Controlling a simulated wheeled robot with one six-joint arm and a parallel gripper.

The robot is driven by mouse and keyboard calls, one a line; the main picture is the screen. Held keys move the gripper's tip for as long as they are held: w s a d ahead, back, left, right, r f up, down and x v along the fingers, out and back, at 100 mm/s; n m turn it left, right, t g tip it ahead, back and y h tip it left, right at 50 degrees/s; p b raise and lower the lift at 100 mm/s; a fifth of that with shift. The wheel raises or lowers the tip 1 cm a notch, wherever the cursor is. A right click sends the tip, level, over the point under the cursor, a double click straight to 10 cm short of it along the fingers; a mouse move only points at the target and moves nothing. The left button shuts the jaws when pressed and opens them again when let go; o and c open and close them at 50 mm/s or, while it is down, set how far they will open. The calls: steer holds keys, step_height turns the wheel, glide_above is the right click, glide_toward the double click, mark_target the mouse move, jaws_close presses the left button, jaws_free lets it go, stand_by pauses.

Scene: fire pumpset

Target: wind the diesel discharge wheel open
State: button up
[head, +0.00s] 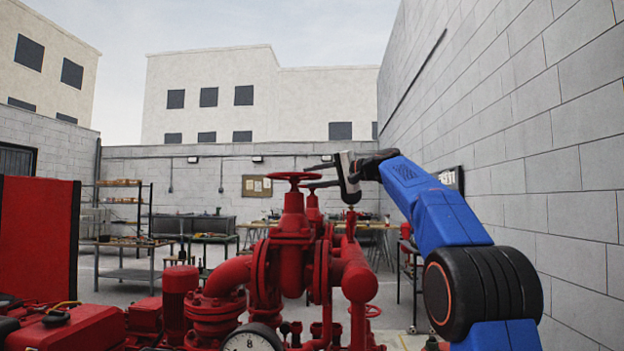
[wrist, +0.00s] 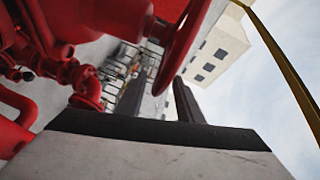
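A red handwheel (head: 295,176) sits level on top of a red gate valve (head: 293,228) at the centre of the head view; no label shows which pump it serves. My gripper (head: 320,175) reaches in from the right at the wheel's right side. Its two dark fingers point left, one higher and one lower, with a gap between them. In the wrist view the wheel's rim (wrist: 182,42) comes down close to a dark finger (wrist: 187,102). I cannot tell whether the fingers touch the rim, and nothing shows clamped.
Red pipework (head: 352,268) stands below and right of the valve, with another red wheel (head: 368,310) low down. A pressure gauge (head: 250,342) is at the bottom. A block wall (head: 530,140) runs along the right. Work tables (head: 135,262) stand behind at left.

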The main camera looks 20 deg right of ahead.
steer(key=shift+d, duration=0.1)
steer(key=v, duration=1.7)
steer(key=shift+s, duration=0.1)
steer(key=shift+o, duration=0.3)
steer(key=m+t+h, duration=0.1)
steer(key=t+h, duration=0.1)
steer(key=h, duration=0.8)
glide_toward(317, 176)
step_height(317, 176, up, 3)
steer(key=s+d, duration=0.2)
steer(key=s, duration=0.1)
steer(key=x, duration=1.8)
steer(key=shift+s+f, duration=0.1)
steer(key=shift+f, duration=0.1)
steer(key=shift+d, duration=0.1)
jaws_close()
